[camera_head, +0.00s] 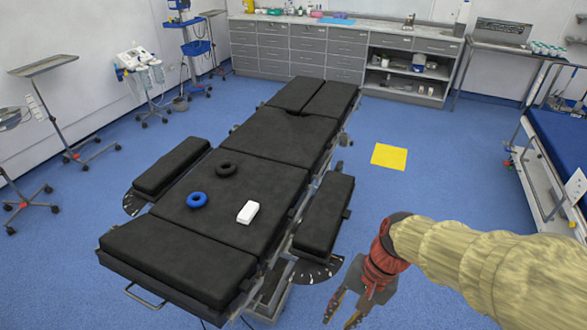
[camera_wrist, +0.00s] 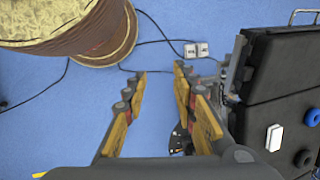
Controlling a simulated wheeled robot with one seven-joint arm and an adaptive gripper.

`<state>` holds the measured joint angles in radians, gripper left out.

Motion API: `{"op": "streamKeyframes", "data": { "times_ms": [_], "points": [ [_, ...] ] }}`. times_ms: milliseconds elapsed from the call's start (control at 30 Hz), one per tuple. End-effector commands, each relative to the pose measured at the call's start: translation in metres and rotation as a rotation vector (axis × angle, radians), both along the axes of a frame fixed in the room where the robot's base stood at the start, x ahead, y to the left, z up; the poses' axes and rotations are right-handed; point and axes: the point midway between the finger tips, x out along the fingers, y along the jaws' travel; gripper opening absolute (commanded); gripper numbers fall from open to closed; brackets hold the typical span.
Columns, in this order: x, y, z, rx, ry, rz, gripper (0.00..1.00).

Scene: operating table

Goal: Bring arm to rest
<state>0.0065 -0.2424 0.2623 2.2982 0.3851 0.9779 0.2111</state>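My arm (camera_head: 470,255) reaches in from the right in the head view, in a yellowish sleeve with a red wrist. My gripper (camera_head: 343,308) points down at the right of the operating table's near end, over the floor. In the wrist view, its two yellow-padded fingers (camera_wrist: 158,88) stand apart with nothing between them. The black operating table (camera_head: 170,262) carries a white box (camera_head: 248,212), a blue ring (camera_head: 197,200) and a black ring (camera_head: 227,169). In the wrist view, the white box (camera_wrist: 274,138) and blue ring (camera_wrist: 312,116) lie at the right edge.
A padded side board (camera_head: 322,215) of the table lies close left of my gripper. A yellow sheet (camera_head: 389,156) lies on open blue floor. A blue bed (camera_head: 560,145) stands at the right. Cables (camera_wrist: 150,48) run along the floor in the wrist view.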

Motion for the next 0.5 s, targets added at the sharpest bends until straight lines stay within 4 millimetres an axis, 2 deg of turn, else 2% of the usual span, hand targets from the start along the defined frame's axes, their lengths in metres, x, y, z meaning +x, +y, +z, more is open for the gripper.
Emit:
{"op": "streamKeyframes", "data": {
  "times_ms": [100,300,500],
  "points": [
    [-0.005,-0.030,0.030,-0.108,-0.183,0.185,0.28],
    [-0.013,-0.070,0.085,-0.297,-0.438,0.383,0.28],
    [-0.025,-0.083,0.130,-0.386,-0.599,0.393,0.28]
  ]
}}
